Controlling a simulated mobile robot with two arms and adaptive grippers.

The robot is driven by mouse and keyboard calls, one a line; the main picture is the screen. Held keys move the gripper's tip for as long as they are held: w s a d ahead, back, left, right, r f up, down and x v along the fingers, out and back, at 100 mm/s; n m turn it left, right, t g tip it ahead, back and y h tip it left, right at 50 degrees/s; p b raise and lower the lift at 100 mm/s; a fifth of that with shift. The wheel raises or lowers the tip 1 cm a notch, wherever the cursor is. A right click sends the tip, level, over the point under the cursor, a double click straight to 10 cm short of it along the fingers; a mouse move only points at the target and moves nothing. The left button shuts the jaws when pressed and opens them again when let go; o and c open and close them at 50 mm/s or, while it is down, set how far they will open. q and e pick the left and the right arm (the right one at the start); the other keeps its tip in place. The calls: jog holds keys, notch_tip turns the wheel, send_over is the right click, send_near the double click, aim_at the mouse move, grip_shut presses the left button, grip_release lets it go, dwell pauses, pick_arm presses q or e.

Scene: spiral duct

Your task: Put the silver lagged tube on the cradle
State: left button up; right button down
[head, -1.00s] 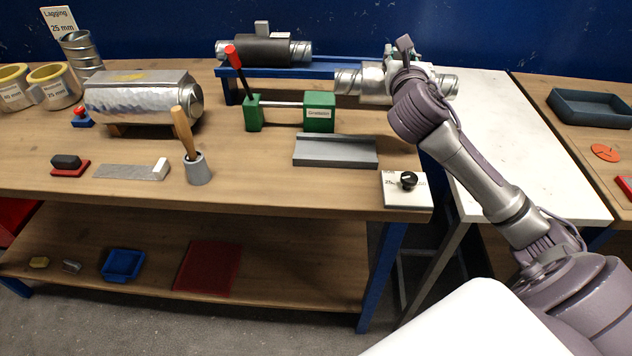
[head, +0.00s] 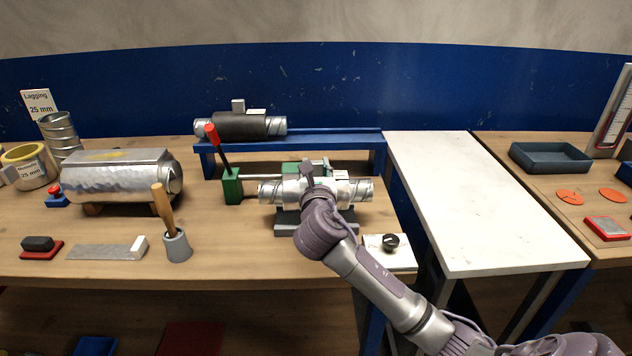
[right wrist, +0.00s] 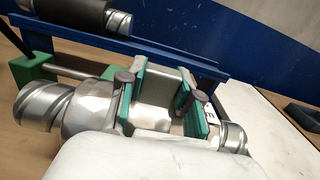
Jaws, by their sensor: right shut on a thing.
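My right gripper (head: 318,184) is shut around the middle of the silver lagged tube (head: 293,189). The tube has a shiny jacket and bare spiral ends and lies level, left to right. In the right wrist view, the gripper (right wrist: 162,100) has its green pads on either side of the silver jacket (right wrist: 92,107). The grey channel-shaped cradle (head: 287,226) is on the bench, directly below the tube in the head view. The gripper and arm hide part of the cradle. I cannot tell whether the tube touches it. My left gripper is out of view.
A green clamp (head: 232,187) with a red-tipped lever stands just left of the tube. Behind is a blue rack (head: 345,139) bearing a black lagged tube (head: 240,125). A white plate with a black knob (head: 390,242) is at front right. The white table (head: 470,200) is clear.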

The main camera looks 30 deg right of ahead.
jog(key=shift+f, duration=1.7)
jog(key=shift+f, duration=0.15)
jog(key=c, duration=0.8)
grip_release()
jog(key=b+v, duration=0.1)
jog(key=v, duration=1.1)
